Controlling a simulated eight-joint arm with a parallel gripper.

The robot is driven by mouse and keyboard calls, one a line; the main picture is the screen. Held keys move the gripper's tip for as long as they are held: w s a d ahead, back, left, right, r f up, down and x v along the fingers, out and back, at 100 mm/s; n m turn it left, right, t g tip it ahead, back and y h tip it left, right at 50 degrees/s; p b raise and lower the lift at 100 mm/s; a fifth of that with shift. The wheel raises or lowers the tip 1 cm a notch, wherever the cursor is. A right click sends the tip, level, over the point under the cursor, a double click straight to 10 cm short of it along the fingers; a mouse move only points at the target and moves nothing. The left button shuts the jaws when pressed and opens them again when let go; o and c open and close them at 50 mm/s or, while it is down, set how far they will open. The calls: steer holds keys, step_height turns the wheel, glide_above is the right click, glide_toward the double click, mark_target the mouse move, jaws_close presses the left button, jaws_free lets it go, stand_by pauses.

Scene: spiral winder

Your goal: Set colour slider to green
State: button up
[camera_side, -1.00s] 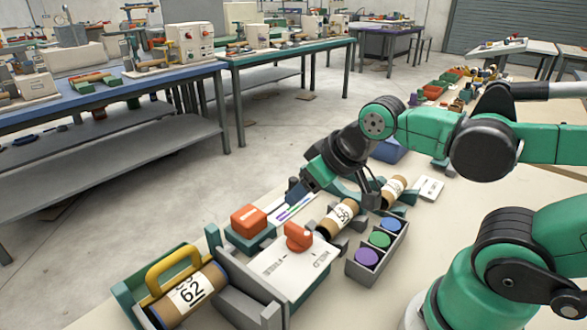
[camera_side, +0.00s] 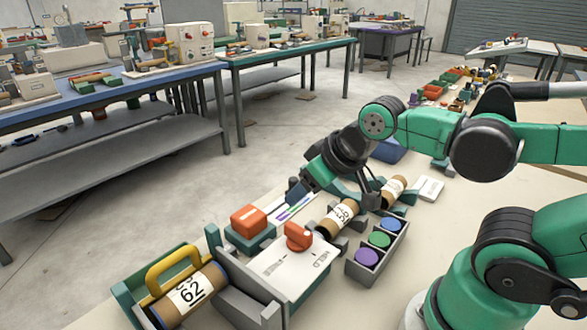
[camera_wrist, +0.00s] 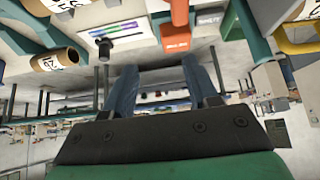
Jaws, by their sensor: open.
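The colour slider is on a white panel (camera_side: 294,208) with coloured stripes. The slider knob cannot be made out in the side view.
An orange block (camera_side: 248,219) on a green base stands left of the panel. An orange knob (camera_side: 298,236) sits on the white HOLD/FREE box (camera_side: 290,268). Labelled cardboard tubes (camera_side: 338,217) and a tray of coloured discs (camera_side: 373,268) are close on the right.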

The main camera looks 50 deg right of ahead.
steer(key=shift+o, duration=0.2)
steer(key=shift+o, duration=0.5)
steer(key=m+g, duration=0.4)
steer(key=g, duration=0.3)
glide_above(293, 178)
step_height(293, 178, down, 6)
steer(key=shift+s+a+r, duration=0.1)
steer(key=shift+s, duration=0.05)
steer(key=shift+f, duration=3)
jaws_close()
